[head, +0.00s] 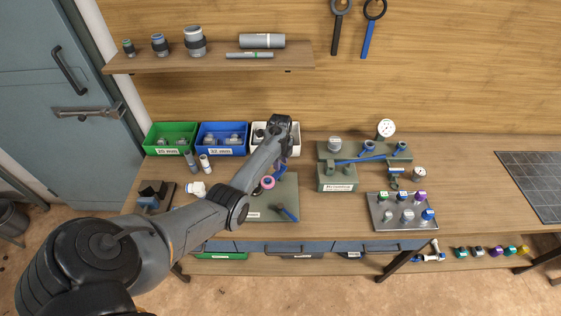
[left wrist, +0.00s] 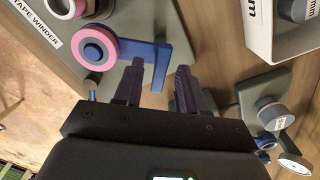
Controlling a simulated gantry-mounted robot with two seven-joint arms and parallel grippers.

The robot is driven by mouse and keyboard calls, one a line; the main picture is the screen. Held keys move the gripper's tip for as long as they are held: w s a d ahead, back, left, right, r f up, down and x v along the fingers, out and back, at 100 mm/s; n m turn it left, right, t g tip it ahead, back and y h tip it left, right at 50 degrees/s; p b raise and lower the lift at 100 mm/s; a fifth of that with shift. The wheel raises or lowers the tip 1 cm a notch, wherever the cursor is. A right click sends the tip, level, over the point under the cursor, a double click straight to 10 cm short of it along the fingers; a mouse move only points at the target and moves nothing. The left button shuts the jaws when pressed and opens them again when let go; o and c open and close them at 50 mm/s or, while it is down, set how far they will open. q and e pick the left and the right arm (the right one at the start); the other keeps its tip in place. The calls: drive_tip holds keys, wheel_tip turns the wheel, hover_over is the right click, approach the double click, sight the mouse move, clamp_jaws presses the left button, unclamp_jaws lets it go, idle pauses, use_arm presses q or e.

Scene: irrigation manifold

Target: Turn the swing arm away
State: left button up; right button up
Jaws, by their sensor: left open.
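A blue bar (head: 358,159), which looks like the swing arm, lies across the green fixture (head: 338,184) right of centre, between a grey cap and a blue knob. My left gripper (left wrist: 160,68) is open over the tape winder (left wrist: 75,42), left of that fixture. A blue L-shaped bracket (left wrist: 158,50) beside the pink roll (left wrist: 97,46) shows between its fingers, apparently ungripped. The pink roll also shows in the head view (head: 267,183). My left forearm hides part of the winder there. My right gripper is not in view.
Green (head: 170,148), blue (head: 222,150) and white bins stand at the back left of the bench. A grey tray (head: 402,222) with coloured caps lies in front of the fixture.

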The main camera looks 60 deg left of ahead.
use_arm(q)
clamp_jaws()
